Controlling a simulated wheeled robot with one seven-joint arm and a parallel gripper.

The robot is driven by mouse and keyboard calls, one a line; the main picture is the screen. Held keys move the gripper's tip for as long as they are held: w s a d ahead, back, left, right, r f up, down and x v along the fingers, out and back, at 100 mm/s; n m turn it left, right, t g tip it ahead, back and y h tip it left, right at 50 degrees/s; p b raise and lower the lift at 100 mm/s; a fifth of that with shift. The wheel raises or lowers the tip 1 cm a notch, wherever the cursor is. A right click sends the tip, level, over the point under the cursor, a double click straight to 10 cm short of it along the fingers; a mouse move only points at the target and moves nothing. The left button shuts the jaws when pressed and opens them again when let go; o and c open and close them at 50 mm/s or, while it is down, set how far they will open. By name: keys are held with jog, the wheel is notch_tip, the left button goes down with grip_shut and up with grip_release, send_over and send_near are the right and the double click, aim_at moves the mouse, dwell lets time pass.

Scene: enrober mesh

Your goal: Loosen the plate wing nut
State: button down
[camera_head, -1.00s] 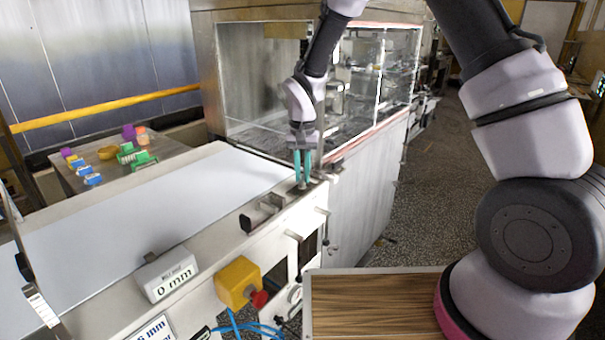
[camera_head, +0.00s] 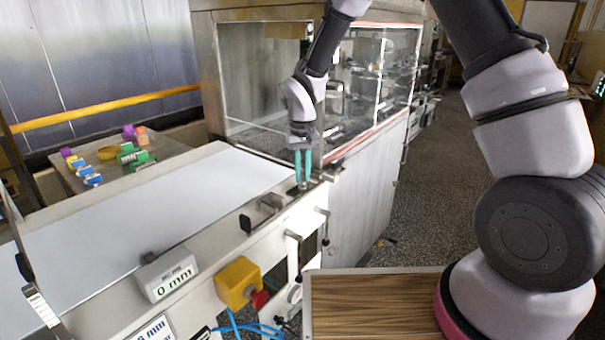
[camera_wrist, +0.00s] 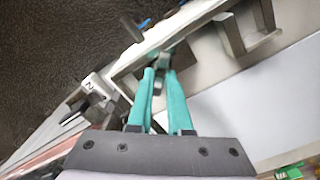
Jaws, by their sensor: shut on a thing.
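My gripper (camera_head: 302,183) points down at the far right corner of the conveyor frame, beside the glass-walled enclosure. In the wrist view its teal fingers (camera_wrist: 158,78) converge and are shut on a small grey metal piece, which I take to be the plate wing nut (camera_wrist: 159,60). The fingertips hide part of it, so its exact angle cannot be told. The nut sits at a metal plate or rail on the machine's edge. In the head view the nut is too small and covered to make out clearly.
A metal bracket (camera_head: 268,203) stands close to the gripper on the frame. A glass enclosure (camera_head: 375,80) rises behind it. A white belt (camera_head: 150,210) runs left. Coloured items lie on a far-left tray.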

aim_at(303, 177)
jog(key=shift+n, duration=4)
jog(key=c, duration=0.9)
grip_release()
notch_tip(303, 177, up, 11)
jog(key=shift+f, duration=0.1)
